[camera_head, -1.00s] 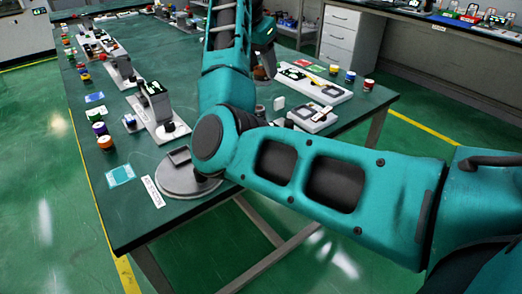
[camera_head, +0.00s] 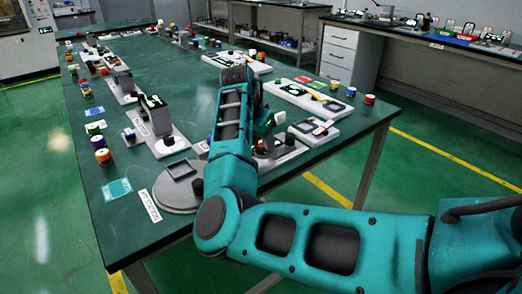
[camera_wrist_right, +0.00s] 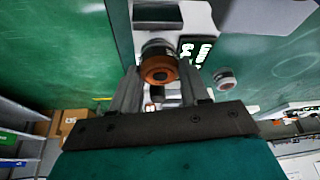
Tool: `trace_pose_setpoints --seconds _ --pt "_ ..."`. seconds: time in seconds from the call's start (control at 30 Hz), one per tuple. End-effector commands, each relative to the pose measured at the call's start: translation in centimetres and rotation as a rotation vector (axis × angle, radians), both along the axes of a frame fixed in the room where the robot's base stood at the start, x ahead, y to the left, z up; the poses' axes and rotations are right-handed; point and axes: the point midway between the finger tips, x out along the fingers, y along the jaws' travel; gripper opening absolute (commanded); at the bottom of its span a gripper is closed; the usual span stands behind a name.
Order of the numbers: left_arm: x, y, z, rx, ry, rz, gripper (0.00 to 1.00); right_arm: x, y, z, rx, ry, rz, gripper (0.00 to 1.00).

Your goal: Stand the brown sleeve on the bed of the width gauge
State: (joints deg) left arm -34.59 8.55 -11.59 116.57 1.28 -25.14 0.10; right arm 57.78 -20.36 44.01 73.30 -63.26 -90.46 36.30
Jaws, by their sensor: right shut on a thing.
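The brown sleeve (camera_wrist_right: 158,70), orange-brown with a grey rim and a dark hole, is between the fingers of my right gripper (camera_wrist_right: 155,85) in the right wrist view. The gripper is shut on it. In the head view my right gripper (camera_head: 262,146) is low near the table's right edge, partly hidden by my arm, and a bit of the sleeve shows there. A pale device with a lit display (camera_wrist_right: 195,50), seemingly the width gauge, lies just beyond the sleeve in the wrist view. I cannot tell whether the sleeve touches its bed. My left gripper is not in view.
A round grey turntable (camera_head: 180,188) stands at the table's near end. A similar gauge (camera_head: 158,125) stands along the left side, with small coloured cylinders (camera_head: 101,150) by the edge. White trays (camera_head: 312,97) lie on the right. The middle of the table (camera_head: 190,85) is clear.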

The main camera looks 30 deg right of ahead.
Motion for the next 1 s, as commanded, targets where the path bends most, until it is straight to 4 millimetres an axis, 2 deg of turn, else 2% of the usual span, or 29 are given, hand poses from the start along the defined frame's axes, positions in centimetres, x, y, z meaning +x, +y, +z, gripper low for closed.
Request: trace_pose_setpoints --seconds 0.03,0.13,0.57,0.6,0.83,1.0 --pt "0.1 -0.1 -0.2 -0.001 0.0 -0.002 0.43 0.0 0.0 -1.1 0.001 0.002 0.001 0.13" --pt "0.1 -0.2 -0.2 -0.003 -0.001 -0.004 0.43 0.0 0.0 -2.3 0.0 0.002 0.001 0.13" --pt "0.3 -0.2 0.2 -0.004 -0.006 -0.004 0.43 0.0 0.0 -2.8 0.0 -0.001 0.001 0.13" --pt "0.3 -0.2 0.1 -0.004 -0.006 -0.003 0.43 0.0 0.0 -2.8 0.0 -0.001 0.0 0.49" --pt "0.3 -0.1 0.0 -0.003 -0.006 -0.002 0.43 0.0 0.0 -2.8 0.0 -0.001 0.0 0.71" --pt "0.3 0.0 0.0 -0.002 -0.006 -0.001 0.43 0.0 0.0 -2.8 0.0 -0.001 0.0 0.71"
